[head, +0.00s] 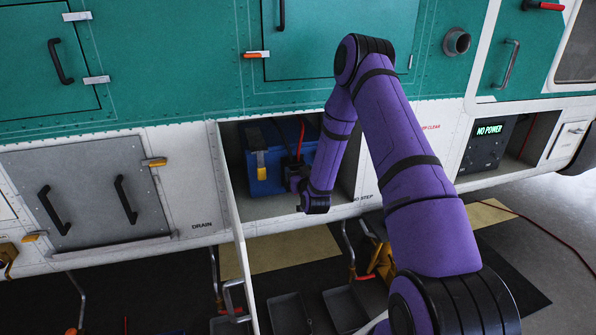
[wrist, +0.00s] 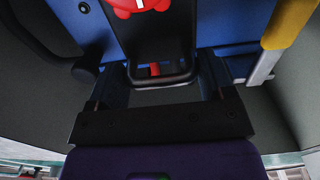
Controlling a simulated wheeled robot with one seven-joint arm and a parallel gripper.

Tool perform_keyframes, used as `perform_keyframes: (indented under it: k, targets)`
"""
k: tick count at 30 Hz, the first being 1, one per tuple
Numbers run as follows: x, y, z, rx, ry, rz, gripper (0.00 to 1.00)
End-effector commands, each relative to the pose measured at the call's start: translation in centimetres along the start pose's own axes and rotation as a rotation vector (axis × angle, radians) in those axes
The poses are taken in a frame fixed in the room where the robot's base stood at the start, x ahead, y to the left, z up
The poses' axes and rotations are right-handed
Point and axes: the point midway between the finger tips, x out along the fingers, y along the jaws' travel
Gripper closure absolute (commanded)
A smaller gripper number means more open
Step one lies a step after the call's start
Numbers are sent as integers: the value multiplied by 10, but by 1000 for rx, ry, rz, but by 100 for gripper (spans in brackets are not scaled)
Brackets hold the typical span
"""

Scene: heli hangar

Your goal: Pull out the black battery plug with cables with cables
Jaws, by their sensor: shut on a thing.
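The blue battery (head: 264,184) sits in an open compartment in the helicopter's side; its blue face also shows in the wrist view (wrist: 215,22). The black battery plug (head: 291,163) is at the battery's front, partly hidden by my gripper. In the wrist view, the black plug's looped handle (wrist: 161,80) lies between my gripper's fingers (wrist: 158,88). My gripper (head: 294,177) is shut on the plug. A red cable (head: 301,138) rises behind the plug. I cannot tell whether the plug is fully seated.
A yellow-tipped latch (head: 261,165) is on the battery, left of my gripper. The open compartment door (head: 239,265) stands at the left. A panel reading "NO POWER" (head: 488,131) is lit at the right. Grey trays (head: 290,313) lie below.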

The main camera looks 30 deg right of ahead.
Motion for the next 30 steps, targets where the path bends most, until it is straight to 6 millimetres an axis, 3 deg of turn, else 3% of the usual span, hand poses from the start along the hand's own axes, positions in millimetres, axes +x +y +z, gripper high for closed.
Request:
perform_keyframes:
  k: [4, 12, 13, 14, 25, 30]
  targets:
    - [-20, 3, 1, -2, -4, 5, 67]
    - [-22, 3, 2, -2, -6, 6, 67]
    - [-22, 3, 2, -2, -7, 7, 18]
    - [-22, 3, 2, -2, -7, 7, 16]
    - [-23, 1, 1, -1, -3, 3, 16]
    - [-40, 1, 1, -2, -5, 2, 16]
